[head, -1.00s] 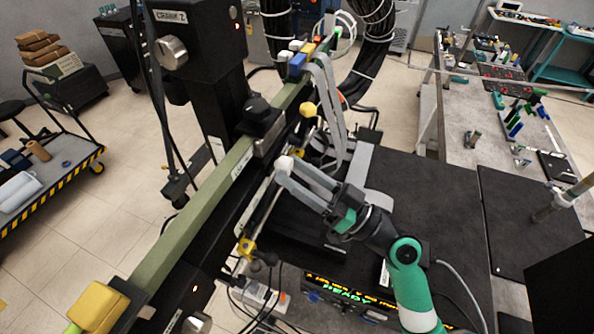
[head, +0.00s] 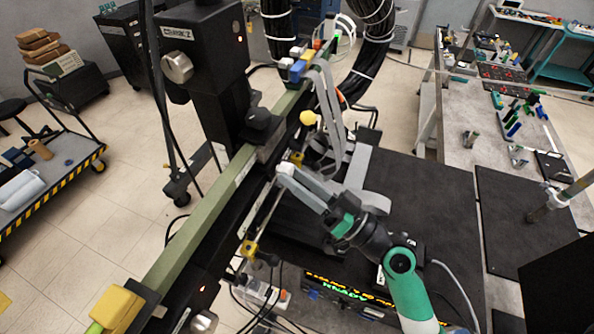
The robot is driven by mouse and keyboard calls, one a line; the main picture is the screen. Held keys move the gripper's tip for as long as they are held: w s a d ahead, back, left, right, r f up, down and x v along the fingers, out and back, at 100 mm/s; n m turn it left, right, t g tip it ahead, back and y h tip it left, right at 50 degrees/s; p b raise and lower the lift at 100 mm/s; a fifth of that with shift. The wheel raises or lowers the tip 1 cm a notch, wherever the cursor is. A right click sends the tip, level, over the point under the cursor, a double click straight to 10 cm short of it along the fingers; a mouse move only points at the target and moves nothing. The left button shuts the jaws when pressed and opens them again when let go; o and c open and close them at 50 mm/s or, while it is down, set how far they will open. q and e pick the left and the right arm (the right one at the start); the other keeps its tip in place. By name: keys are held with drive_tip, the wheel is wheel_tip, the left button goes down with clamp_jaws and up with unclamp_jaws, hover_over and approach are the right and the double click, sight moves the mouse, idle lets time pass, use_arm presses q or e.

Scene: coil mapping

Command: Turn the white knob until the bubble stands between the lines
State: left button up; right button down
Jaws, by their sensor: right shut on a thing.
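My right gripper (head: 287,170) is at the end of the grey and green arm that comes in from the lower right. Its fingers are shut on the small white knob (head: 284,167) beside the long green beam (head: 200,218). The fingers hide part of the knob. I cannot make out the bubble or its lines at this size. My left gripper is not in view.
A black carriage with a silver dial (head: 177,67) stands behind the beam. A yellow block (head: 115,308) sits at its near end. Black flat plates (head: 425,215) lie to the right. A lit display (head: 345,292) and loose cables are below the arm.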

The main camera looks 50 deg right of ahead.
drive_tip(key=shift+a+r+m+g+h+p, duration=0.15)
drive_tip(key=shift+m+h+p, duration=0.3)
drive_tip(key=shift+m+p, duration=0.7)
drive_tip(key=shift+m+g+h+p, duration=0.15)
drive_tip(key=shift+m+h+p, duration=0.3)
drive_tip(key=shift+m+p, duration=0.7)
drive_tip(key=shift+c, duration=2.3)
unclamp_jaws()
